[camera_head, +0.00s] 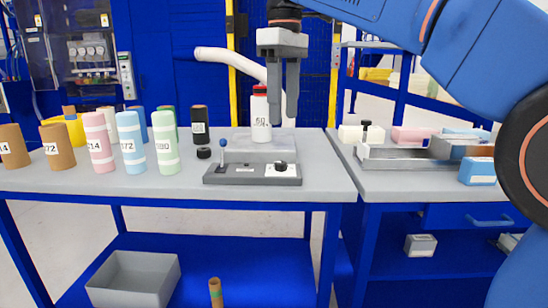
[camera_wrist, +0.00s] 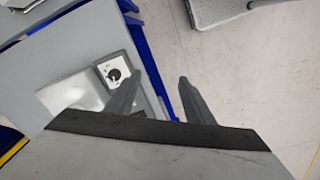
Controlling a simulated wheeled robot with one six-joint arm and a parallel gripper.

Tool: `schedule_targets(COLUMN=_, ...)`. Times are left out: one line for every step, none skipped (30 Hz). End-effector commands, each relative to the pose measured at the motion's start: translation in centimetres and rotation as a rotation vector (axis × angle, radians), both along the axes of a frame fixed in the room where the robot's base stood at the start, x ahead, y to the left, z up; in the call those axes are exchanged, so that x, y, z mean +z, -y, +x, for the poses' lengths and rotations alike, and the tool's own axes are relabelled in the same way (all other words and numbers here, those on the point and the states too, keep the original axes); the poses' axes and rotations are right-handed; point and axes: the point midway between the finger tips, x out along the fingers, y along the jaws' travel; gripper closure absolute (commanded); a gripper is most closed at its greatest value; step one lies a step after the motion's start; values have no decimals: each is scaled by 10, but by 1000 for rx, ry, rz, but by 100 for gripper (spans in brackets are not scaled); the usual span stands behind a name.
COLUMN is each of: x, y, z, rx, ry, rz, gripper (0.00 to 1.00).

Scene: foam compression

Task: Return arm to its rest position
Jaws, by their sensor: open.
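My gripper (camera_head: 283,122) hangs pointing down from my blue arm in the head view. Its two grey fingers are apart with nothing held between them. They are in front of and to the right of a white bottle (camera_head: 260,117) with a red cap, which stands on a grey block-like device (camera_head: 262,143) on the table. In the wrist view the fingers (camera_wrist: 155,95) are spread, with a dial panel (camera_wrist: 115,72) just left of them and floor beyond.
Several coloured cylinders, including pink (camera_head: 98,143), blue (camera_head: 131,142) and green (camera_head: 165,140), stand on the left of the grey table (camera_head: 110,187). A low control box (camera_head: 252,173) sits at its front. A metal tray (camera_head: 390,157) lies on the right bench. A curved white pipe (camera_head: 228,58) is behind.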

Motion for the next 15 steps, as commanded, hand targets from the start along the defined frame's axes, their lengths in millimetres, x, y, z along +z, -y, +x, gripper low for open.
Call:
schedule_targets(x=-2, y=4, z=-1, rx=-10, ry=3, rz=2, gripper=52)
schedule_targets(x=-3, y=6, z=-1, rx=-15, ry=4, rz=2, gripper=52)
schedule_targets(x=-4, y=8, z=-2, rx=-22, ry=6, rz=4, gripper=52)
schedule_targets(x=-5, y=11, z=-2, rx=-28, ry=9, rz=5, gripper=52)
schedule_targets(x=-6, y=13, z=-3, rx=-35, ry=11, rz=7, gripper=52)
schedule_targets(x=-8, y=16, z=-3, rx=-43, ry=14, rz=9, gripper=52)
schedule_targets(x=-9, y=18, z=-4, rx=-50, ry=16, rz=9, gripper=52)
schedule_targets(x=-11, y=21, z=-4, rx=-57, ry=18, rz=11, gripper=52)
schedule_targets(x=-13, y=24, z=-5, rx=-67, ry=22, rz=14, gripper=52)
schedule_targets(x=-14, y=27, z=-5, rx=-74, ry=25, rz=16, gripper=52)
schedule_targets(x=-16, y=30, z=-6, rx=-83, ry=27, rz=18, gripper=52)
schedule_targets(x=-19, y=34, z=-7, rx=-95, ry=31, rz=19, gripper=52)
schedule_targets(x=-21, y=38, z=-8, rx=-106, ry=34, rz=22, gripper=52)
schedule_targets(x=-23, y=42, z=-9, rx=-117, ry=39, rz=24, gripper=52)
schedule_targets(x=-27, y=47, z=-11, rx=-131, ry=43, rz=26, gripper=52)
